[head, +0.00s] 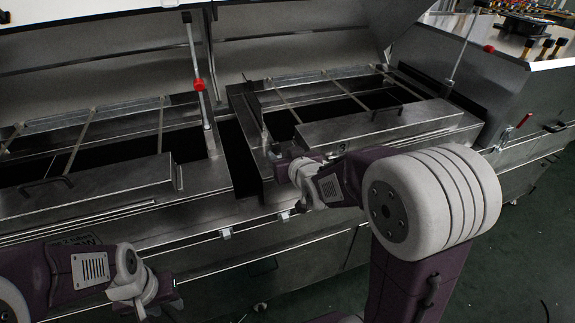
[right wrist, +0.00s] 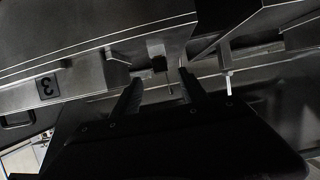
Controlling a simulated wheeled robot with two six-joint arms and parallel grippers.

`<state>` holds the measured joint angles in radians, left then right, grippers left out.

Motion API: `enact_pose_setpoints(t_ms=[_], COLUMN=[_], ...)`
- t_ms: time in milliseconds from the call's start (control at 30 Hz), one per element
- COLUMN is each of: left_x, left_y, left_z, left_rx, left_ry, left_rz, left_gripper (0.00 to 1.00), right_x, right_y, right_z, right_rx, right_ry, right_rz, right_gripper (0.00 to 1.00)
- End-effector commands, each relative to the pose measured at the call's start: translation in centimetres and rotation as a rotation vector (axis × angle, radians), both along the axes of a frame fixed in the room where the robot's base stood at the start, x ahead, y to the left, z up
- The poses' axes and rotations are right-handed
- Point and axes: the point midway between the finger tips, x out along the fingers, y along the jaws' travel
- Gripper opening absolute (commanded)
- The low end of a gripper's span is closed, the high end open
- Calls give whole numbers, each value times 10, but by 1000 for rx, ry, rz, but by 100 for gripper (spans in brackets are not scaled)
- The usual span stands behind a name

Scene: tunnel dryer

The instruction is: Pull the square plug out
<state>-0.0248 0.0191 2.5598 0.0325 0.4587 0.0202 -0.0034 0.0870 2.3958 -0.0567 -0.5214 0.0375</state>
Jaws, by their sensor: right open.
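In the right wrist view a small dark square block (right wrist: 156,64), which looks like the square plug, sits at the edge of the grey metal housing. My right gripper (right wrist: 160,82) is open, with one dark finger on each side below the block. The block lies just past the gap between the fingertips, and I see nothing held. In the head view my right gripper (head: 276,153) is at the left front corner of the right dryer section, and I cannot make out the plug there. My left gripper (head: 168,300) is low at the front left, away from the dryer opening; its fingers are unclear.
Open dark bays (head: 190,145) lie behind, under raised lids (head: 290,50). A rod with a red knob (head: 199,84) stands between the sections. A white pin (right wrist: 228,82) hangs right of the fingers.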

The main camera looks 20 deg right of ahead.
Motion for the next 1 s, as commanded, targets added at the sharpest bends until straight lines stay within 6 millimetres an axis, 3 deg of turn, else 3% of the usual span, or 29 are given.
enact_pose_setpoints(t_ms=[433,833,1000], left_x=[0,0,0], left_y=[0,0,0], left_z=[-1,-1,-1], left_rx=[0,0,0], left_ry=[0,0,0], left_rz=[0,0,0], left_gripper=[36,36,36], right_x=[70,82,81], right_y=[3,3,3], right_z=[-30,-34,-34], right_rx=[0,0,0], right_ry=[3,2,2], right_rz=[0,0,0], right_gripper=[51,51,4])
